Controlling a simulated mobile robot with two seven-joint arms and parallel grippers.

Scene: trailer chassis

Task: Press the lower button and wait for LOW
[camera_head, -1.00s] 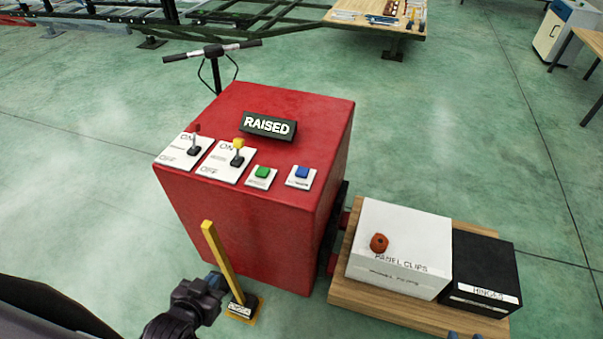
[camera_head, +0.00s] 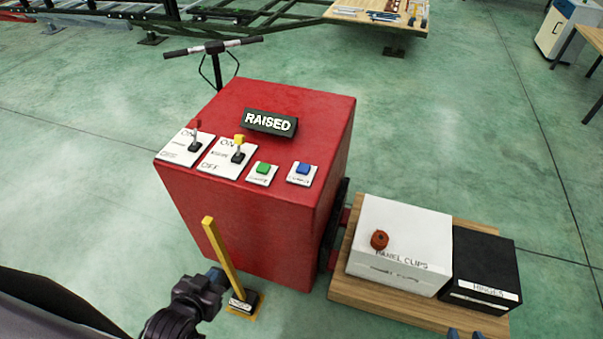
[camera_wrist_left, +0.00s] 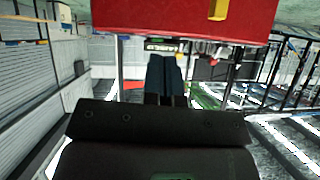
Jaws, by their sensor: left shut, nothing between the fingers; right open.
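A red console (camera_head: 262,216) stands in the middle of the head view. On its top are a green button (camera_head: 263,168) and, to its right, a blue button (camera_head: 303,168); their small labels are too blurred to read. A dark display (camera_head: 270,122) behind them reads RAISED. My left gripper (camera_head: 217,277) is shut and empty, low in front of the console and apart from the buttons. Its shut fingers (camera_wrist_left: 165,75) also show in the left wrist view. My right gripper (camera_head: 466,334) is open at the bottom edge, mostly out of frame.
Two ON/OFF levers, red (camera_head: 196,130) and yellow (camera_head: 239,145), stand left of the buttons. A yellow lever (camera_head: 222,255) rises from the floor beside my left gripper. A white box (camera_head: 398,240) and black box (camera_head: 486,265) sit on a wooden platform (camera_head: 400,309) at right.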

